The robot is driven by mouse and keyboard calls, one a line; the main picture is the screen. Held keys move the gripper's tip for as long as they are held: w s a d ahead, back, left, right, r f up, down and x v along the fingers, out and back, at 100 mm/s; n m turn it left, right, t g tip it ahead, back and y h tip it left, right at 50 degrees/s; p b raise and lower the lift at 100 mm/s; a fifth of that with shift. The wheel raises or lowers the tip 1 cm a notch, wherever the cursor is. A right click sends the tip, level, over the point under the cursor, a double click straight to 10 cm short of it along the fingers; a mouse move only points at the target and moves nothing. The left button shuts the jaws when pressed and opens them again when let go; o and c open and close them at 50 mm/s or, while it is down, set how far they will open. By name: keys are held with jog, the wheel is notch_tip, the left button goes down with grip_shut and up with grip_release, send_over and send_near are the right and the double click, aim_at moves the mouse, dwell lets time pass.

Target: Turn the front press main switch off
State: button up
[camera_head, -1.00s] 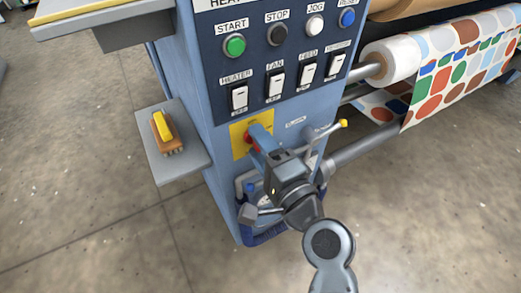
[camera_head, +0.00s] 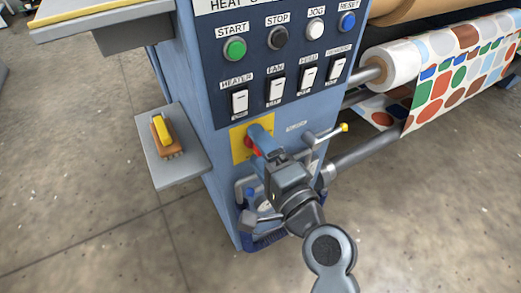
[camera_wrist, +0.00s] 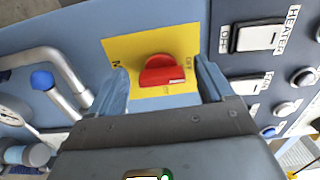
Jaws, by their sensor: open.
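The main switch is a red rotary knob (camera_wrist: 161,72) on a yellow plate (camera_wrist: 190,38) low on the blue press cabinet. In the wrist view its grip lies roughly across the picture, with a white mark near its right end. An OFF label shows to its right; a partly hidden label is to its left. My gripper (camera_wrist: 162,76) is open, one finger on each side of the knob, with visible gaps. In the head view, the red knob (camera_head: 249,146) is partly hidden by my gripper (camera_head: 262,143), which covers part of the yellow plate (camera_head: 237,152).
Above the switch are rocker switches (camera_head: 275,90) and push buttons (camera_head: 235,49). A yellow-tipped lever (camera_head: 328,134) sits close to the right of my gripper. A grey side shelf (camera_head: 160,181) holds a brush (camera_head: 164,136). A patterned fabric roll (camera_head: 450,75) is at right.

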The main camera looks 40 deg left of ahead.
jog(key=v, duration=0.7)
jog(key=shift+s+d+p, duration=0.15)
jog(key=shift+d+p, duration=0.15)
jog(key=shift+d, duration=0.05)
jog(key=s+d+f+m+t+h, duration=0.1)
jog(key=s+d+f+t+h, duration=0.3)
jog(key=d, duration=0.7)
jog(key=s+d+f+t+h, duration=0.2)
jog(key=s+d+f+h, duration=0.3)
jog(key=d, duration=0.6)
jog(key=s+d+r+n+t+h, duration=0.1)
jog(key=s+d+r+h, duration=0.1)
jog(key=s+d+h, duration=0.45)
jog(key=s+d+r+n+t+h, duration=0.1)
jog(key=s+d+r+n, duration=0.3)
jog(key=s+d+r, duration=0.45)
notch_tip(320, 180, up, 22)
jog(key=p, duration=2.2)
jog(key=shift+s+a, duration=0.35)
jog(key=shift+s, duration=0.1)
